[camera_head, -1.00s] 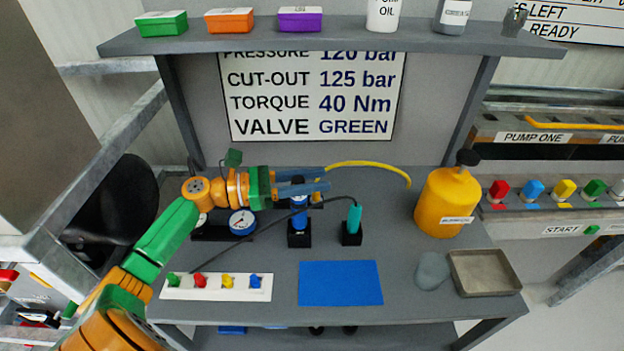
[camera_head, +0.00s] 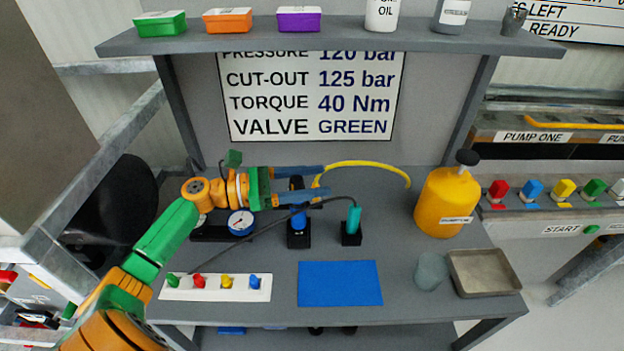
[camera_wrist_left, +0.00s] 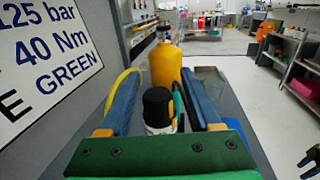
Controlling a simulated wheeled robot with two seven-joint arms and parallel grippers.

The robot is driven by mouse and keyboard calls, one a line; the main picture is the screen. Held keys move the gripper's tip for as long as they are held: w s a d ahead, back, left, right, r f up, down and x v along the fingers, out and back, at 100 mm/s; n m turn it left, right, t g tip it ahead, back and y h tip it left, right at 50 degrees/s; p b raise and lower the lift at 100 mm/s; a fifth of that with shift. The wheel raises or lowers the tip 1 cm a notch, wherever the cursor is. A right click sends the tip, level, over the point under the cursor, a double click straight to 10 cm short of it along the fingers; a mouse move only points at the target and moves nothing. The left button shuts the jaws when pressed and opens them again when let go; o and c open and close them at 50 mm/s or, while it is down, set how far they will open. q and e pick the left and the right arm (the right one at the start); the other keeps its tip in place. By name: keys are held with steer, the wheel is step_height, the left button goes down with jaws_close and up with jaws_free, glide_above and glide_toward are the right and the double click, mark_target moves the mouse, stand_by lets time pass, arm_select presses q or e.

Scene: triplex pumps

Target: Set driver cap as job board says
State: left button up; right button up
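The job board (camera_head: 312,100) reads cut-out 125 bar, torque 40 Nm and valve green; its top line is partly cut off. A blue-bodied driver (camera_head: 299,222) stands upright in a black block on the bench. In the left wrist view its black cap (camera_wrist_left: 158,104) sits above a white band. My left gripper (camera_head: 322,183) is open, its blue fingers on either side of the cap. The left wrist view shows this gripper (camera_wrist_left: 160,80) with a gap on both sides of the cap. The scale on the driver is too small to read.
A teal tool (camera_head: 353,220) with a black cable stands just right of the driver. A gauge (camera_head: 241,222) is to the left. A yellow hose (camera_head: 370,164) arcs behind, and a yellow tank (camera_head: 447,202) stands right. A blue mat (camera_head: 340,283) lies clear in front.

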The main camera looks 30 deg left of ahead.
arm_select(q)
steer(key=b+v, duration=0.1)
steer(key=v, duration=0.6)
steer(key=shift+b, duration=0.3)
